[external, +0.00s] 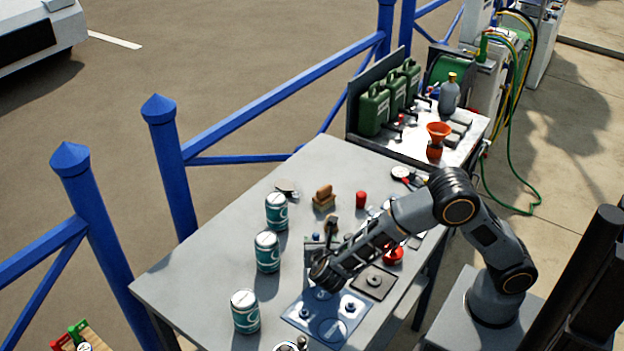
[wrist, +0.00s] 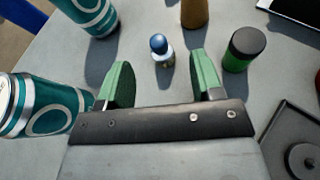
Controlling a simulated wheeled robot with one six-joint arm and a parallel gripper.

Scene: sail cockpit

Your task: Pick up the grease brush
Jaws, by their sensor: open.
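My gripper (external: 322,243) is low over the grey table, its green fingers (wrist: 160,85) apart and nothing between them. In the wrist view, a small upright piece with a blue rounded top (wrist: 158,45) and a paler lower part stands just beyond the gap between the fingers. I cannot tell for sure whether it is the grease brush. A brown wooden piece (external: 324,196) stands farther off; its lower end shows at the top of the wrist view (wrist: 195,12). A black-topped green cylinder (wrist: 240,50) stands right of the fingers.
Teal cans (external: 267,252) stand in a row left of my gripper; one (wrist: 38,106) is close to the left finger. A dark square plate (external: 373,282) and a red cylinder (external: 361,199) are to the right. The grey table's (external: 195,270) left part is clear.

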